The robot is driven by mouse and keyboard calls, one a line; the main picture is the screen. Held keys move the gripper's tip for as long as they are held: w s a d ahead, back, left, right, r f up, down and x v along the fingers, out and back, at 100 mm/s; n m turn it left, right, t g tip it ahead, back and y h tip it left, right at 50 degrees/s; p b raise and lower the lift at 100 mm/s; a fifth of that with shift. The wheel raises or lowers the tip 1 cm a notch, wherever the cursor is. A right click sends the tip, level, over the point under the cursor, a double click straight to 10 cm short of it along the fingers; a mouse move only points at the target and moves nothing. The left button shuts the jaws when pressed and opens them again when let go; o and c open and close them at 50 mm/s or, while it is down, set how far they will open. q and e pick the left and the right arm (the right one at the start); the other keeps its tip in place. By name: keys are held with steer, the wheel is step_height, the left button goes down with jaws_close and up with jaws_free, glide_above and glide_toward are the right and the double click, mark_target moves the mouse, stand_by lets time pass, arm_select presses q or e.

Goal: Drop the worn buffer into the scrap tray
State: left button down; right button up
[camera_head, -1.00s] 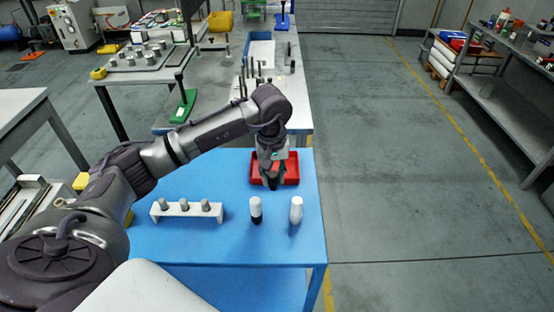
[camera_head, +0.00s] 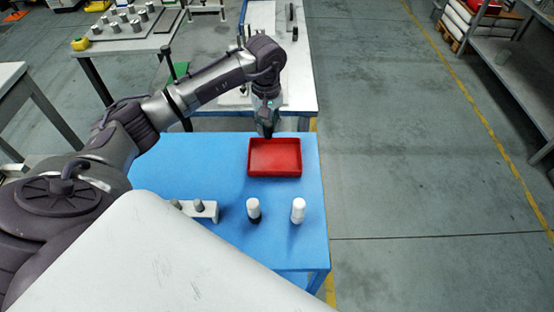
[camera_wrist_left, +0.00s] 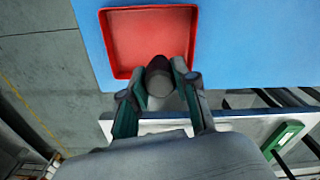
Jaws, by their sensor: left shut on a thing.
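The red scrap tray (camera_head: 275,171) lies on the blue table and looks empty. It also shows in the left wrist view (camera_wrist_left: 195,30). My left gripper (camera_head: 267,128) is above the tray's far edge. In the left wrist view its fingers (camera_wrist_left: 160,80) are shut on the worn buffer (camera_wrist_left: 160,66), a short cylinder with a dark end. My right gripper is not in view.
On the blue table (camera_head: 170,165) stand a white rack (camera_head: 209,213) with grey cylinders, a white-and-black cylinder (camera_head: 253,206) and a white cylinder (camera_head: 298,208). A grey workbench (camera_head: 205,65) stands behind. The table right of the tray is clear.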

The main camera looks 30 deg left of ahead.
mark_target(268, 135)
arm_select(q)
step_height(268, 135, down, 4)
steer(key=shift+w+a+r+b, duration=0.1)
steer(key=shift+b, duration=0.55)
steer(key=shift+f, duration=0.4)
steer(key=c, duration=1.3)
jaws_free()
steer(key=o, duration=0.5)
steer(key=shift+r, duration=0.15)
step_height(268, 135, up, 12)
steer(key=shift+f, duration=0.1)
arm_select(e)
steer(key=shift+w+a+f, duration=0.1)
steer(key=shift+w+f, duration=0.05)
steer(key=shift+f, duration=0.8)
arm_select(q)
steer(key=shift+f, duration=0.1)
